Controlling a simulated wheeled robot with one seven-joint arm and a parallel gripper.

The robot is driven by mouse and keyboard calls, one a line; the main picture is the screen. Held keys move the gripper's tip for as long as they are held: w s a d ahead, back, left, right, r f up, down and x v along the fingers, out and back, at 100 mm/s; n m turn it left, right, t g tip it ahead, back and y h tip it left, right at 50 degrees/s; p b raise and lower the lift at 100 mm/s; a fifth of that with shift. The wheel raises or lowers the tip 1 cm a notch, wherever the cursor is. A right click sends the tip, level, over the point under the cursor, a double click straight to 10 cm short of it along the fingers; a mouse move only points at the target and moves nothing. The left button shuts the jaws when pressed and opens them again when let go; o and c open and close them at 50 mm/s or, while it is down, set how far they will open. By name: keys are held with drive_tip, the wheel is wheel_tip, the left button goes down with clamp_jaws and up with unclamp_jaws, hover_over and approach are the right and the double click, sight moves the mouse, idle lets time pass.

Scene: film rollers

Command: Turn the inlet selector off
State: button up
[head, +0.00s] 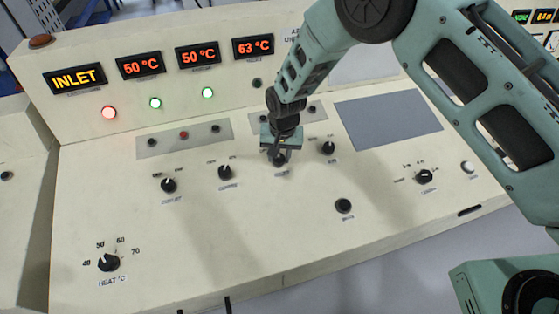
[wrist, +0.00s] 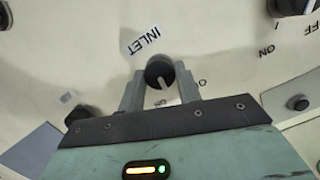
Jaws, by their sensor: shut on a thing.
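The inlet selector is a round black knob with a white pointer line; it shows in the wrist view (wrist: 159,72) beside the printed label INLET (wrist: 140,40). Its pointer aims toward my gripper's palm, slightly right of straight down in that view.
Black knobs stand close on both sides, one at left (head: 225,172) and one at right (head: 328,148). A small switch plate (head: 295,115) lies behind my gripper. The amber INLET display (head: 75,78) is lit, with a red lamp (head: 109,112) below it.

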sight(277, 162)
drive_tip(key=n+b, duration=0.3)
drive_tip(key=n, duration=0.1)
drive_tip(key=shift+a+f+h, duration=0.1)
drive_tip(key=shift+f+h, duration=0.05)
drive_tip(key=shift+h, duration=0.15)
drive_tip(key=shift+n+h+b, duration=0.3)
drive_tip(key=shift+n+b, duration=0.65)
drive_tip(key=shift+n, duration=0.55)
drive_tip(key=shift+r, duration=0.2)
drive_tip(key=o, duration=1)
drive_tip(key=shift+c, duration=0.2)
wheel_tip(277, 162, up, 17)
drive_tip(key=s+b, duration=0.1)
drive_tip(key=b, duration=0.3)
drive_tip(key=shift+s+a+r, duration=0.15)
drive_tip(key=shift+s+a, duration=0.1)
drive_tip(key=shift+a, duration=0.05)
